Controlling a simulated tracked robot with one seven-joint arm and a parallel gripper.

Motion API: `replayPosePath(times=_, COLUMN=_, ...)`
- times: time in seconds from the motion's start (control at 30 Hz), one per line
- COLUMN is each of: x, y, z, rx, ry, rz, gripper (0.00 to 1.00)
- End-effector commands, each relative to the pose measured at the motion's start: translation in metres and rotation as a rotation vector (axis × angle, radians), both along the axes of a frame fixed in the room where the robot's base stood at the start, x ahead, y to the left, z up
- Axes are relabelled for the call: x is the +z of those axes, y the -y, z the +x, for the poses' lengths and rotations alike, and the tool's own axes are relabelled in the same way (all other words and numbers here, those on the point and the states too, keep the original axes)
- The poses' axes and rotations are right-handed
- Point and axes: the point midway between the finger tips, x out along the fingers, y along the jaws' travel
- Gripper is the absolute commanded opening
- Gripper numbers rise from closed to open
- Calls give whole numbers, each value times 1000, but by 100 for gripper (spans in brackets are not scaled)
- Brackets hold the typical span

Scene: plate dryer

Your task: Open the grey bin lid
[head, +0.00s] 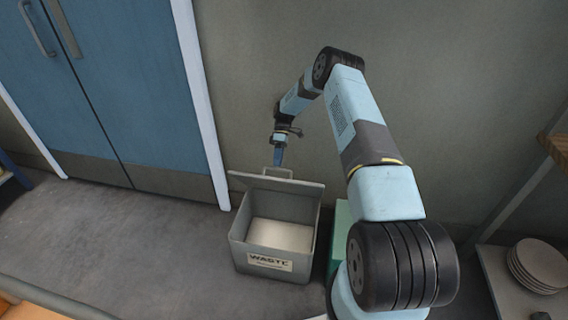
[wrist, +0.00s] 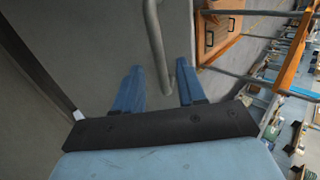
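The grey bin (head: 270,262) with a WASTE label stands on the floor by the wall in the head view. Its grey lid (head: 262,183) is raised at the back, so the pale inside shows. The lid's bar handle (head: 272,170) sticks up from the raised edge. My gripper (head: 280,162) is at this handle, pointing down. In the wrist view the two blue fingers of my gripper (wrist: 158,88) are apart, with the handle bar (wrist: 154,35) running between them. I see no clear contact of either finger with the bar.
A green box (head: 342,225) stands right of the bin, partly hidden by my arm. A blue double door (head: 110,90) is at left. A stack of plates (head: 540,262) sits on a shelf at right. The floor left of the bin is clear.

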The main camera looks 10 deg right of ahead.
Motion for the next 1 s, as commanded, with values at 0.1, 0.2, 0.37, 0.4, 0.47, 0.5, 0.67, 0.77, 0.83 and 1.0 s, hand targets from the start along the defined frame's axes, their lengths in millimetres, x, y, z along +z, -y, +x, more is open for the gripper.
replayPosePath(times=0.1, x=17, y=2, z=-8, rx=-1, ry=-1, rz=0, gripper=40)
replayPosePath(times=0.2, x=29, y=2, z=-18, rx=-1, ry=-2, rz=0, gripper=40)
replayPosePath(times=0.37, x=49, y=3, z=-34, rx=-1, ry=-1, rz=0, gripper=40)
replayPosePath(times=0.4, x=53, y=3, z=-39, rx=-1, ry=-2, rz=0, gripper=40)
replayPosePath(times=0.47, x=61, y=3, z=-45, rx=-1, ry=-1, rz=0, gripper=40)
replayPosePath(times=0.5, x=66, y=4, z=-49, rx=-1, ry=-1, rz=0, gripper=40)
replayPosePath(times=0.67, x=78, y=4, z=-74, rx=1, ry=-2, rz=0, gripper=40)
replayPosePath(times=0.77, x=85, y=5, z=-91, rx=-1, ry=-2, rz=0, gripper=40)
replayPosePath(times=0.83, x=90, y=6, z=-102, rx=1, ry=-2, rz=0, gripper=40)
replayPosePath(times=1.0, x=100, y=7, z=-125, rx=1, ry=-2, rz=0, gripper=40)
